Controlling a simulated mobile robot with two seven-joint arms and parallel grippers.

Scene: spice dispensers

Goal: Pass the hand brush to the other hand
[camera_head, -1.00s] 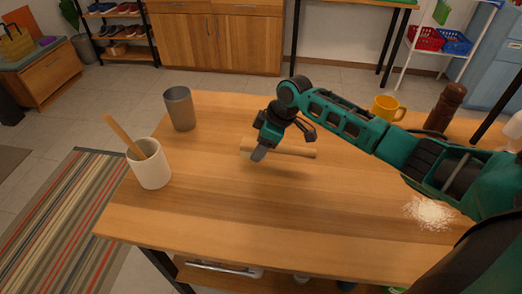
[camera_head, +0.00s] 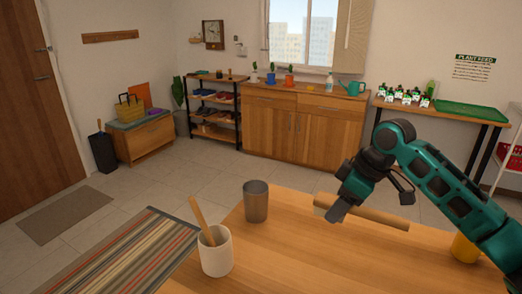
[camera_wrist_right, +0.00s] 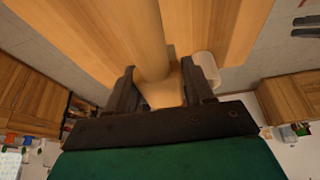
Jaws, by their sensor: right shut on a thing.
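The hand brush (camera_head: 375,216) has a plain wooden handle that reaches to the right from my right gripper (camera_head: 341,206) in the head view. A pale end of it shows just left of the fingers. My right gripper is shut on the brush over the far part of the table. In the right wrist view the brush (camera_wrist_right: 151,45) runs up from between the two dark fingers of the right gripper (camera_wrist_right: 162,88). The fingers and the arm hide part of the brush. My left gripper is in neither view.
A grey metal cup (camera_head: 256,203) and a white crock (camera_head: 216,253) with a wooden stick stand on the left of the wooden table (camera_head: 310,265). A yellow mug (camera_head: 464,249) stands at the right, partly behind my arm. The table front is clear.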

